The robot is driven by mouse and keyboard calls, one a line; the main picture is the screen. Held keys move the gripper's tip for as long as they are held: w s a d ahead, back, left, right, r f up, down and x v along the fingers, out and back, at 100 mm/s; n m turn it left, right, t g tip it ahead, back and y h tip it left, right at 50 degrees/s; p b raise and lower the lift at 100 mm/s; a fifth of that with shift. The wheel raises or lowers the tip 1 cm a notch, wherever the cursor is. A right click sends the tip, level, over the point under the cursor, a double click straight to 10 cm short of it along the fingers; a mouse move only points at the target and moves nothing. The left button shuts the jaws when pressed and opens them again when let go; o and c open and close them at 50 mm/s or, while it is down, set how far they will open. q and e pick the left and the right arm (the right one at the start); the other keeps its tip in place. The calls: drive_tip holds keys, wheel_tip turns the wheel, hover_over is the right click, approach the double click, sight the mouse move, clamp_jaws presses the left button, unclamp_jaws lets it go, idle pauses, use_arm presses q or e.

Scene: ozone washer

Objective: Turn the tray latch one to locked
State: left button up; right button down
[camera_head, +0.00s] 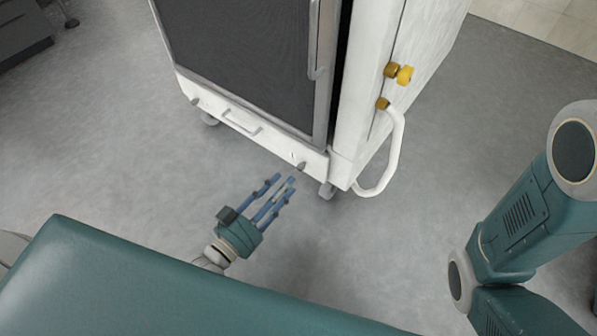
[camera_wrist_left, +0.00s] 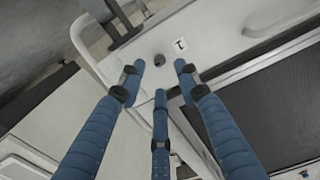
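The white cabinet has a low front tray panel (camera_head: 250,128) with a grey handle (camera_head: 242,122). A small grey latch knob (camera_head: 301,166) sits at the panel's right end and another latch knob (camera_head: 194,101) at its left end. I cannot tell which one is latch one. My left gripper (camera_head: 283,184) is open and empty, its three blue fingers pointing at the right knob, apparently just short of it. In the left wrist view, a dark round knob (camera_wrist_left: 159,60) shows just beyond the spread fingertips (camera_wrist_left: 159,75), beside a small marked label (camera_wrist_left: 180,45).
The cabinet's dark door (camera_head: 245,55) is above the panel. Casters (camera_head: 327,190) stand below. My right arm is at the right edge.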

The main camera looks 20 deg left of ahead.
sight(299, 170)
use_arm(q)
drive_tip(key=shift+b+x, duration=1.15)
drive_tip(key=shift+x, duration=2.05)
drive_tip(key=shift+c, duration=0.5)
clamp_jaws()
